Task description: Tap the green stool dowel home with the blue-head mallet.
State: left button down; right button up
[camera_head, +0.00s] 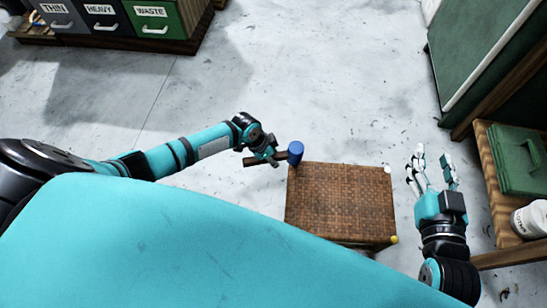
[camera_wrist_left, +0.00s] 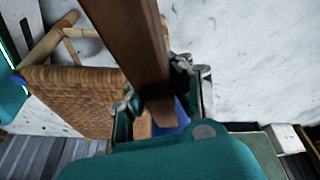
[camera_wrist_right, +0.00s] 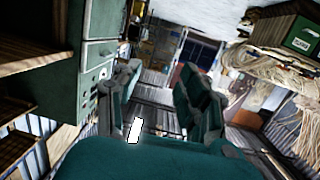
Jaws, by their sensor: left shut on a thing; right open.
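The mallet's blue head (camera_head: 295,152) is just above the far left corner of the woven stool (camera_head: 340,205) in the head view. I cannot tell whether they touch. My left gripper (camera_head: 269,156) is shut on the mallet's brown handle (camera_head: 250,161). In the left wrist view the handle (camera_wrist_left: 135,45) passes between the fingers, with some blue below. A white end (camera_head: 387,170) and a yellow end (camera_head: 394,240) show on the stool's right corners. I cannot make out the green dowel. My right gripper (camera_head: 433,165) is open and empty, right of the stool.
A wooden shelf (camera_head: 487,170) with a green box (camera_head: 518,160) and a white tub (camera_head: 530,220) stands at the right. A green cabinet (camera_head: 475,60) is at the upper right. Labelled bins (camera_head: 105,18) are at the upper left. The floor beyond the stool is clear.

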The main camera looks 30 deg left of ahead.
pick_arm(q)
notch_tip(320, 180, down, 3)
jog(key=shift+b, duration=0.85)
pick_arm(e)
notch_tip(320, 180, up, 9)
jog(key=a+t+y, duration=0.1)
jog(key=t, duration=0.4)
jog(key=shift+a+f+t+y, duration=0.15)
jog(key=shift+t+y, duration=0.25)
pick_arm(q)
jog(key=shift+r, duration=0.15)
jog(key=shift+r+p, duration=0.95)
jog(key=shift+p, duration=0.1)
jog(key=shift+r+p, duration=0.7)
jog(key=shift+p, duration=0.05)
pick_arm(e)
jog(key=s+d+f+g+h, duration=0.1)
jog(key=f+g, duration=0.4)
jog(key=f, duration=0.2)
jog(key=s+d+f+g+h, duration=0.2)
jog(key=f+g, duration=0.2)
jog(key=f, duration=0.3)
jog(key=shift+f+g, duration=0.35)
jog(key=shift+g, duration=0.05)
jog(key=shift+s, duration=0.1)
